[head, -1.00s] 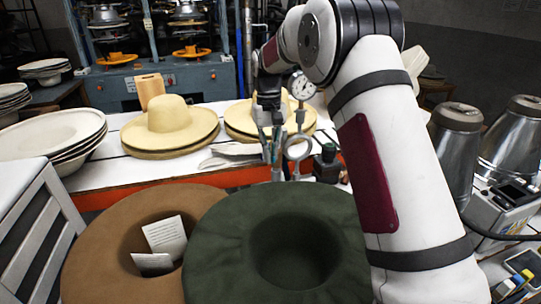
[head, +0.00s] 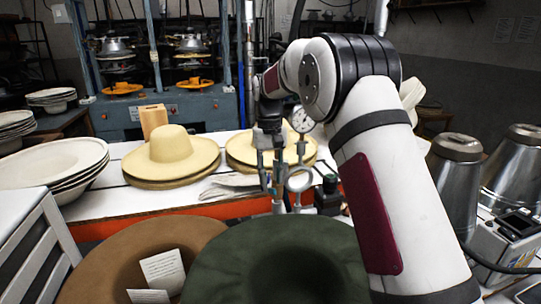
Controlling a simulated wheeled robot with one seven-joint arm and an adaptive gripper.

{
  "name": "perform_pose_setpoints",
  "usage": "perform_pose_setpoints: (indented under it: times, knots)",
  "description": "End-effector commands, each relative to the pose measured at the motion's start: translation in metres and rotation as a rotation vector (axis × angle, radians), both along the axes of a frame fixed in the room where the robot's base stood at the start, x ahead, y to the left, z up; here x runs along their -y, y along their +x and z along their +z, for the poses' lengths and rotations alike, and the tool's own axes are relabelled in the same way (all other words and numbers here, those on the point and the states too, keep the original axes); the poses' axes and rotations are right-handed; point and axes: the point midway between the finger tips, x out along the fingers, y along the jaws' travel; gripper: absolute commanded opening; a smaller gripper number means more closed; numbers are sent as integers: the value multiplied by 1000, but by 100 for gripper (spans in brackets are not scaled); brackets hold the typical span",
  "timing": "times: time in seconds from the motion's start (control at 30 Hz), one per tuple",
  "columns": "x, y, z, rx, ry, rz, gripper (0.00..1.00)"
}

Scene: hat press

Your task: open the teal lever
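My gripper (head: 271,170) hangs at the end of my arm near the middle of the head view, pointing down.
A green hat (head: 225,265) and a brown hat (head: 100,265) lie in front. Straw hats (head: 170,152) stand on the white table (head: 150,205). Stacked pale bowls (head: 50,165) are at left, metal cones (head: 457,175) at right, a blue-grey press (head: 190,105) behind.

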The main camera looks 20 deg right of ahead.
Motion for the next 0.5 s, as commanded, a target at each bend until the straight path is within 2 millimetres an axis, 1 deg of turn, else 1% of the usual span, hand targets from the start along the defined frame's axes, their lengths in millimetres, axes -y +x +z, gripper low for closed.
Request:
perform_pose_setpoints:
  times: [0.03, 0.1, 0.3, 0.5]
  knots:
    - [0, 2, 11, 5, 0, 0, 28]
    - [0, 5, 26, 6, 0, 0, 28]
    - [0, 10, 66, 5, 0, 0, 28]
    - [0, 13, 88, 2, 0, 0, 28]
